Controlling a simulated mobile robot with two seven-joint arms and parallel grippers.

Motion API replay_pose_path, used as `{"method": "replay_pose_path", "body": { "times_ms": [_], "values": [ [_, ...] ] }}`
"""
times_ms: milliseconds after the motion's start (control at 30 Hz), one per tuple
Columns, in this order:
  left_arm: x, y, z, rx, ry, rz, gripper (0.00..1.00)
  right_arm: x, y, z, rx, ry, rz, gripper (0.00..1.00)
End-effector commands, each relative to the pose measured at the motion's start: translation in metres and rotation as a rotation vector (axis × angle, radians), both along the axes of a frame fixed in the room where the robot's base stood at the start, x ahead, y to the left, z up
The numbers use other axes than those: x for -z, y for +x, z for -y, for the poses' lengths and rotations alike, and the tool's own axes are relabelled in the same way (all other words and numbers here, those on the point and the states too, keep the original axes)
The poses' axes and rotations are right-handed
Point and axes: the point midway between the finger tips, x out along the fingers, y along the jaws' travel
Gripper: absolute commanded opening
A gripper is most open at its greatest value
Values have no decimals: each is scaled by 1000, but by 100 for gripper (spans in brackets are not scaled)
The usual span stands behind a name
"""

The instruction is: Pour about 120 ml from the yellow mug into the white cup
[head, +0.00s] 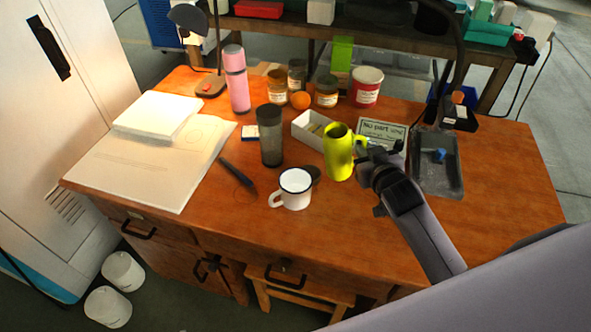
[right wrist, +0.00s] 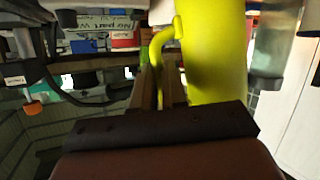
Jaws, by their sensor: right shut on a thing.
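The yellow mug (head: 338,155) is tall and upright, just right of and behind the white cup in the head view. My right gripper (head: 364,150) is shut on its handle, at the mug's right side. The right wrist view shows the yellow mug (right wrist: 218,60) close up, with its handle (right wrist: 161,48) between the fingers (right wrist: 163,88). The white cup (head: 295,189) has a dark rim and a handle on its left. It stands upright near the table's front edge. The liquid level in either cannot be made out. My left gripper is not in view.
A dark tumbler (head: 271,136) stands behind the white cup. A white box (head: 313,131) is behind the yellow mug, and a dark tray (head: 436,170) lies to the right. A sign (head: 383,131) stands behind my gripper. Jars and a pink bottle (head: 236,80) stand farther back.

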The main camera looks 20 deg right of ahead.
Motion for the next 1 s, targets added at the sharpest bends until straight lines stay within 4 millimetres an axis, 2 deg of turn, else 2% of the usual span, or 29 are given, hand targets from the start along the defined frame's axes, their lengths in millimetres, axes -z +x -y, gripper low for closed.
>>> {"method": "replay_pose_path", "body": {
  "times_ms": [33, 400, 1000],
  "values": [
    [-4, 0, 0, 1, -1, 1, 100, -4, 1, 1, -1, 22, -2, 0],
    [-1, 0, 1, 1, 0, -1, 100, -5, 2, 2, -12, 157, -37, 0],
    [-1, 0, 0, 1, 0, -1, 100, -5, 2, 1, -14, 179, -43, 0]
  ]
}}
